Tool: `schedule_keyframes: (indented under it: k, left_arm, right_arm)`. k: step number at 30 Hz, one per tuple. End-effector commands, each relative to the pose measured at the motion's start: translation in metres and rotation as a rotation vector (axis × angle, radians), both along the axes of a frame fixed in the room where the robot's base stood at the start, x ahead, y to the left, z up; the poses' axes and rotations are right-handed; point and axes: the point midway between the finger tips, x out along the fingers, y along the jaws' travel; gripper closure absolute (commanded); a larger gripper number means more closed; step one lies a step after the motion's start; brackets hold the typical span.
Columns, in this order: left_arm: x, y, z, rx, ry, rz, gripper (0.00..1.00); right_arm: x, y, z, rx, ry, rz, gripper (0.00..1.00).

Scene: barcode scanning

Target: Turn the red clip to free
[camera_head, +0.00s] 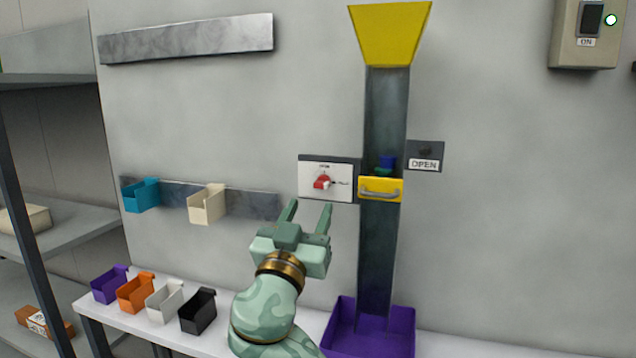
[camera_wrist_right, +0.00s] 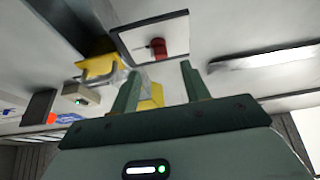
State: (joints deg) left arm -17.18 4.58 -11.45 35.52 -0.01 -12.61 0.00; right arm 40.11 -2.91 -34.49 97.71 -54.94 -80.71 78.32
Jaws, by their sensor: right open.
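The red clip (camera_head: 322,182) sits on a white panel (camera_head: 340,191) with small dark lettering, mounted on the wall left of the chute. It also shows in the right wrist view as a red knob (camera_wrist_right: 158,49) on the white panel (camera_wrist_right: 178,40). The lettering is too small to read. My right gripper (camera_head: 308,208) is open and empty, below and a little left of the panel, fingers pointing toward the wall. In the right wrist view its fingers (camera_wrist_right: 158,80) stand apart with the clip beyond them, not touching. My left gripper is not in view.
A grey chute (camera_head: 383,255) with a yellow funnel (camera_head: 390,35) and yellow handled gate (camera_head: 381,190) stands right of the panel, above a purple bin (camera_head: 337,340). An OPEN sign (camera_head: 425,163) is beside it. Teal (camera_head: 141,196) and cream (camera_head: 207,205) bins hang on a left rail.

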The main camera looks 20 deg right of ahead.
Motion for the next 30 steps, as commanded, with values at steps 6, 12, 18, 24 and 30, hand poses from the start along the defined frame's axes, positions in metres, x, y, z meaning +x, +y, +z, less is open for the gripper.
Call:
schedule_keyframes:
  k: [6, 12, 18, 24, 30]
  left_arm:
    - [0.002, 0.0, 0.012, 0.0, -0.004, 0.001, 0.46]
    - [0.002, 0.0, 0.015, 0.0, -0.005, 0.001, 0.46]
    - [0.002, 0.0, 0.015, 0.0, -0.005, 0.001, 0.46]
    - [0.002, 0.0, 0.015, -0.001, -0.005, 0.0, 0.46]
    - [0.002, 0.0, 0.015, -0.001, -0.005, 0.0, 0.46]
  right_arm:
    - [0.034, -0.024, 0.019, -0.003, 0.001, -0.002, 0.54]
    - [0.049, -0.033, 0.024, -0.001, 0.002, 0.0, 0.54]
    - [0.051, -0.034, 0.024, 0.0, 0.002, 0.001, 0.54]
    - [0.05, -0.034, 0.024, 0.0, 0.002, 0.001, 0.82]
    - [0.05, -0.034, 0.024, -0.001, 0.003, 0.001, 0.98]
